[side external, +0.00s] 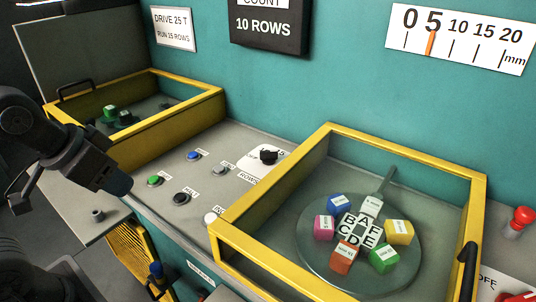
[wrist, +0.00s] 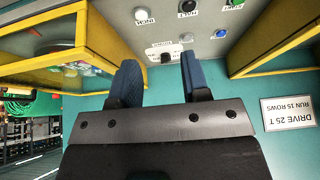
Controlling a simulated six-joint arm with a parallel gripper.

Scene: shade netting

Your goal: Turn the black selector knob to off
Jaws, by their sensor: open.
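The black selector knob (side external: 268,155) sits on a white label plate (side external: 259,163) on the grey control panel, between the two yellow-framed boxes. In the wrist view the knob (wrist: 166,57) shows small, between my finger pads and beyond them; its exact pointer direction is too small to read. My gripper (side external: 122,188) is at the left in the side view, in front of the panel and well apart from the knob. In the wrist view its two blue fingers (wrist: 159,70) stand apart with nothing between them.
Green (side external: 155,180), blue (side external: 194,155), black (side external: 181,198) and white (side external: 210,217) buttons lie on the panel around the knob. A yellow-framed box (side external: 330,133) with coloured cubes on a disc stands right. Another yellow-framed box (side external: 180,120) stands left. A teal wall rises behind.

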